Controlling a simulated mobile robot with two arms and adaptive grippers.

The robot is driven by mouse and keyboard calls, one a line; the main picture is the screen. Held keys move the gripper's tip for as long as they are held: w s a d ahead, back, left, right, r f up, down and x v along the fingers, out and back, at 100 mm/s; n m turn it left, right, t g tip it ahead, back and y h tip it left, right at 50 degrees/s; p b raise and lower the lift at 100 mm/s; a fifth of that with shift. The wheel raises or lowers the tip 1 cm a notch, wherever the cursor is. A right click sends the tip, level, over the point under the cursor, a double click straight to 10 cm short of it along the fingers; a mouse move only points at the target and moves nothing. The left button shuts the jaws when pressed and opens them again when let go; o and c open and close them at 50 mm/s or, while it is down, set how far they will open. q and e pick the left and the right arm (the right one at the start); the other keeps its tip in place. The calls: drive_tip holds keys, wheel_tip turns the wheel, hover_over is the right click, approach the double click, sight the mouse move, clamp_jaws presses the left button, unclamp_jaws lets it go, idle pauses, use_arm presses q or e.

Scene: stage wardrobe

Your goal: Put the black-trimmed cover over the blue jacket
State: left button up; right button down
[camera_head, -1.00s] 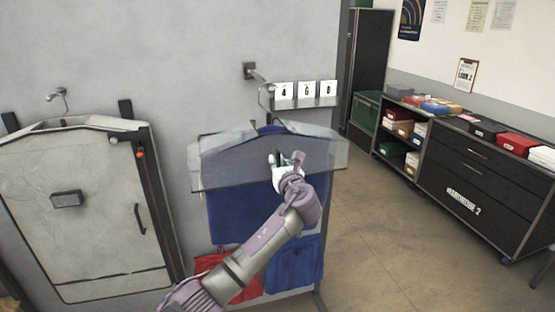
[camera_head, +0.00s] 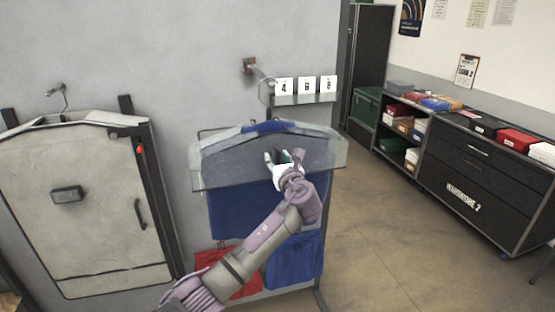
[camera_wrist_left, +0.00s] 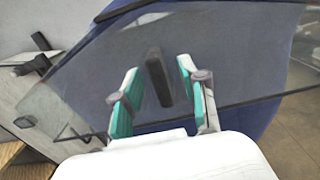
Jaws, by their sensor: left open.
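The black-trimmed cover (camera_head: 215,165) is a clear grey, see-through panel with dark edges. It lies in front of the shoulders of the blue jacket (camera_head: 228,215), which hangs by the grey wall. Blue shows above the cover's top edge and below its lower edge. In the left wrist view the cover (camera_wrist_left: 95,85) carries a dark upright grip (camera_wrist_left: 158,75). My left gripper (camera_head: 283,157) is open in front of the cover. In the wrist view its green-padded fingers (camera_wrist_left: 159,72) stand apart on either side of the grip, with gaps visible. My right gripper is out of view.
A beige garment case (camera_head: 95,210) with a black handle stands at left. Red cloth (camera_head: 212,258) and a blue pocket-like piece (camera_head: 300,262) sit below the jacket. Number cards (camera_head: 306,84) stand on a small shelf above. A dark cabinet (camera_head: 470,180) is at right, with clear floor before it.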

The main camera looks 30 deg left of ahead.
use_arm(q)
drive_tip(key=v, duration=1.2)
wheel_tip(320, 180, down, 28)
drive_tip(key=d+n+g+h+b, duration=0.1)
drive_tip(key=d+n+h+b, duration=0.15)
drive_tip(key=h, duration=0.35)
drive_tip(key=s+d+f+n+g+h+b, duration=0.1)
drive_tip(key=s+f+n+g+h, duration=0.15)
drive_tip(key=s+f, duration=0.6)
drive_tip(key=s+d+f+n+g+h+b, duration=0.1)
drive_tip(key=s+f+n, duration=0.25)
drive_tip(key=f, duration=1.05)
drive_tip(key=s+d+f+n+g+h+b, duration=0.1)
drive_tip(key=s+f+n+g+b, duration=0.1)
drive_tip(key=s+f, duration=0.7)
drive_tip(key=s+d+f+n+g+h+b, duration=0.1)
drive_tip(key=s+f+n, duration=0.3)
drive_tip(key=s, duration=0.7)
drive_tip(key=s+d+f+n+g+h+b, duration=0.1)
drive_tip(key=s+f+n, duration=0.3)
drive_tip(key=s+f, duration=0.5)
drive_tip(key=s+d+f+n+g+h+b, duration=0.1)
drive_tip(key=s+f+n, duration=0.4)
drive_tip(key=s, duration=0.7)
drive_tip(key=shift+s+d+f+g, duration=0.3)
drive_tip(key=shift+d+f+g, duration=0.25)
drive_tip(key=shift+d+f, duration=0.2)
drive_tip(key=shift+r, duration=0.1)
